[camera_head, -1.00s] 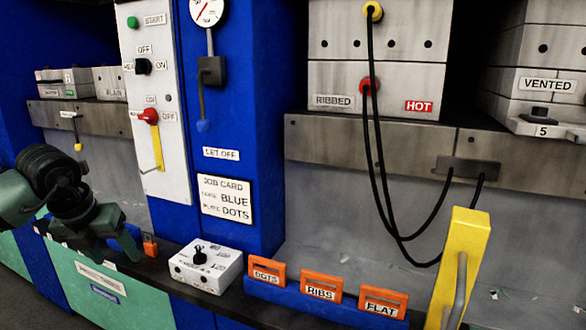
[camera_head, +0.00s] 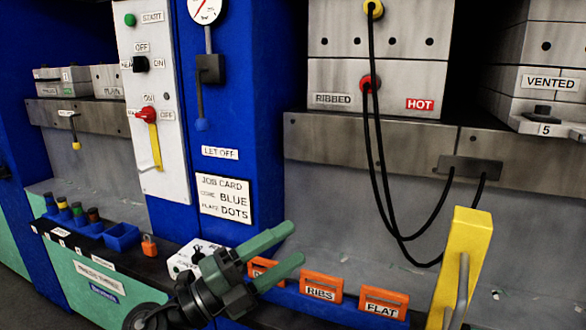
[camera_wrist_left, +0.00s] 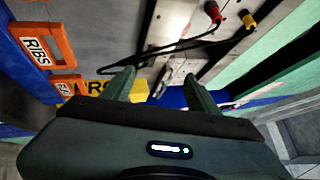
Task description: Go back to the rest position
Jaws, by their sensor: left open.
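My left gripper (camera_head: 284,252) is open and empty in the head view, its green fingers pointing right, in front of the orange DOTS tag and the white box with a black knob (camera_head: 186,258). My right gripper is not in view.
Orange RIBS (camera_head: 321,288) and FLAT (camera_head: 382,302) tags stand in a blue rack. A yellow lever block (camera_head: 465,255) is at the right. A HOT ribbed plate block (camera_head: 378,90) has black cables hanging down. Several coloured pegs (camera_head: 79,213) stand at the left.

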